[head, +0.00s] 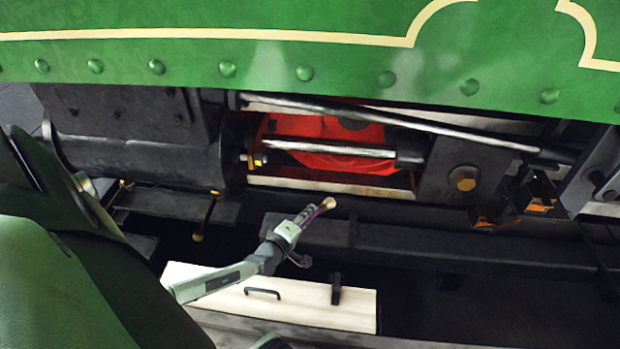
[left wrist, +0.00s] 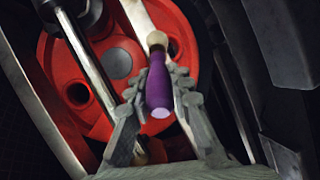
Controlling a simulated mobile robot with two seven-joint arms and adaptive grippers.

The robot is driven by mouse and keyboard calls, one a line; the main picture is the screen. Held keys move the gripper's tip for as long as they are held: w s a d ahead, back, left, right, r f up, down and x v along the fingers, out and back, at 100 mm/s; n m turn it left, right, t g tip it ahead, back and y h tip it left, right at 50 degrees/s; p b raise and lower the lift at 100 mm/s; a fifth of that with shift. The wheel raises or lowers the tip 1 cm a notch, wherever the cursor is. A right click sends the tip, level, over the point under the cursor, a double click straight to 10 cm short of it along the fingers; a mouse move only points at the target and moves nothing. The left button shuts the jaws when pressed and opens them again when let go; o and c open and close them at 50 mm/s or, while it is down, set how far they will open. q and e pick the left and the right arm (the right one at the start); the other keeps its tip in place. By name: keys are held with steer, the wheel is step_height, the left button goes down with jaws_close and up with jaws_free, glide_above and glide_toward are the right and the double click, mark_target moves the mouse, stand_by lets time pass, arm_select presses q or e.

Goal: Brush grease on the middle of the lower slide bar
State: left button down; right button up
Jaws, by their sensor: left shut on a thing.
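The lower slide bar (head: 290,184) is a long pale bar under the bright piston rod, with a red wheel behind. In the left wrist view the lower slide bar (left wrist: 136,14) runs slanting behind the brush head. My left gripper (head: 309,214) is shut on a brush with a purple handle (left wrist: 158,88) and a pale, tan-tipped head (head: 328,202). In the head view the brush head shows just below the middle of the bar, pointing up and right. In the wrist view it overlaps the bar; I cannot tell whether it touches. My right gripper is not in view.
The riveted green side panel (head: 300,55) overhangs the running gear. The black cylinder block (head: 140,150) is left of the bars, and a dark beam (head: 420,245) runs below them. A cream panel (head: 310,305) with a black handle lies below my gripper.

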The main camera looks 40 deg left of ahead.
arm_select(q)
steer(key=shift+s+d, duration=0.3)
steer(key=shift+s, duration=0.15)
steer(key=s, duration=0.1)
steer(key=s+d+p, duration=0.1)
steer(key=shift+s+d+p, duration=0.25)
steer(key=shift+s+p, duration=0.05)
